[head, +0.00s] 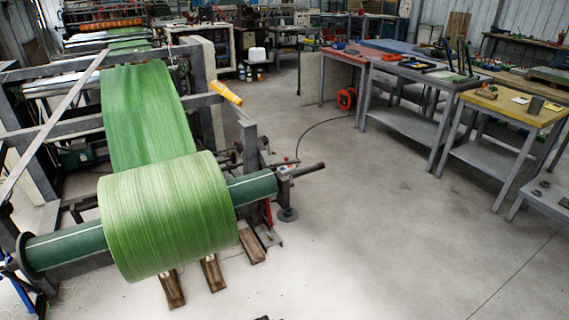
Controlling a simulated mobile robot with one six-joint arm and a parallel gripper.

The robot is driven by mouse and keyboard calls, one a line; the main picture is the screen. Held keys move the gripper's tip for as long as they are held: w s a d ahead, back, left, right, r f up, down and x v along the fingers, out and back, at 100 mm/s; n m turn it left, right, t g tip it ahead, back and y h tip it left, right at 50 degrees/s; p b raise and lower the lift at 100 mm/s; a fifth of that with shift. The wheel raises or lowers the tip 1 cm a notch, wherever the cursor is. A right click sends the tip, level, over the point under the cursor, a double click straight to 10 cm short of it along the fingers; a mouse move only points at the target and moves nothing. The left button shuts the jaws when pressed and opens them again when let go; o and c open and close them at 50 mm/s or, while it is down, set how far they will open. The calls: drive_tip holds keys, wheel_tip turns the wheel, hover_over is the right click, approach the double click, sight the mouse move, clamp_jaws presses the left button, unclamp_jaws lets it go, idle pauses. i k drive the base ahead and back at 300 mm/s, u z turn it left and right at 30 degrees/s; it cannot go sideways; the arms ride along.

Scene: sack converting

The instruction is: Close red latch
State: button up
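A large roll of green woven material (168,215) sits on a green shaft (252,187) at the left of the head view. The shaft's right end rests in a grey metal holder (284,184) on the machine frame. A small thin red lever-like part (283,163) shows just above this holder. A red upright piece (268,213) stands below the shaft, beside the frame. I cannot tell which of these is the latch, or whether it is open or shut. My gripper is not in view.
The machine frame (60,131) fills the left side. Wooden blocks (213,273) lie on the floor under the roll. Workbenches with tools, one with a yellow top (515,105), stand at the right. A red cable reel (347,98) lies behind. The concrete floor (385,235) between is clear.

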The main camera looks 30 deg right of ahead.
sight(271, 165)
drive_tip(key=u, duration=0.55)
drive_tip(key=k, duration=0.15)
drive_tip(key=z, duration=2.8)
drive_tip(key=i, duration=2)
